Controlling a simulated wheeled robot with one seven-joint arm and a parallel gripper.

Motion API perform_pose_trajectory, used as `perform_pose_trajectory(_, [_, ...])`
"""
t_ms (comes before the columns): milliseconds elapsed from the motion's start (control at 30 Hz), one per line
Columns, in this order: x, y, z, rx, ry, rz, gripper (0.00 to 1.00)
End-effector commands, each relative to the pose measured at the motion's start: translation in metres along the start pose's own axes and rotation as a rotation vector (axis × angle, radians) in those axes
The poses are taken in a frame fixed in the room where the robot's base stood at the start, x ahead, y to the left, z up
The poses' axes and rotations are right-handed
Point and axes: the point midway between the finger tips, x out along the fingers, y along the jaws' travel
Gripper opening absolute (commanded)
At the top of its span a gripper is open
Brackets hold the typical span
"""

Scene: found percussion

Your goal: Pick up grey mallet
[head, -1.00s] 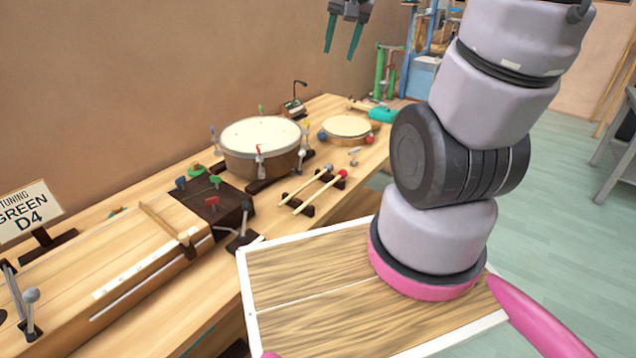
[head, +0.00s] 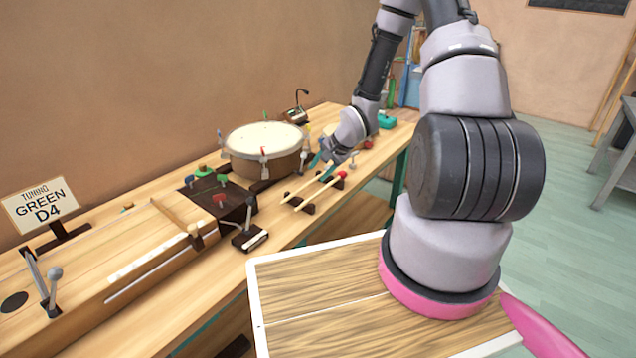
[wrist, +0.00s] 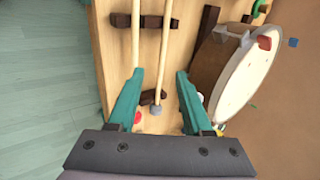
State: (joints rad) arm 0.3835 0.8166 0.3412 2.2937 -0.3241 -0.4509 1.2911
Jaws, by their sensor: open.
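The grey mallet (wrist: 156,109) has a grey head and a pale wooden stick. It lies on dark rests on the bench, and its stick (head: 299,188) shows in the head view, with its head hidden by my gripper. In the wrist view my gripper (wrist: 160,74) has its teal fingers apart, with the grey mallet's head and stick between them in the picture. The gripper is open and empty; I cannot tell its exact height above the stick. It also shows over the mallets in the head view (head: 319,169).
A red-headed mallet (head: 341,174) lies parallel, close beside the grey one; its red head (wrist: 137,117) is near the left finger. A large drum (head: 266,152) stands behind. A dark box with coloured knobs (head: 219,197) is to the left. Bare bench lies around the rests.

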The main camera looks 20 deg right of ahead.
Motion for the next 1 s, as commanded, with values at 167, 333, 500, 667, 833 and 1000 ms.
perform_pose_trajectory(167, [0.021, 0.002, 0.004, 0.015, -0.013, -0.01, 0.5])
perform_pose_trajectory(333, [0.048, 0.002, 0.005, 0.014, -0.013, -0.008, 0.5])
perform_pose_trajectory(500, [0.062, 0.001, 0.004, 0.014, -0.011, -0.009, 0.5])
perform_pose_trajectory(667, [0.08, -0.003, 0.006, 0.011, -0.012, -0.007, 0.5])
perform_pose_trajectory(833, [0.104, -0.006, 0.006, 0.013, -0.011, -0.007, 0.5])
perform_pose_trajectory(1000, [0.113, -0.006, 0.005, 0.015, -0.01, -0.008, 0.5])
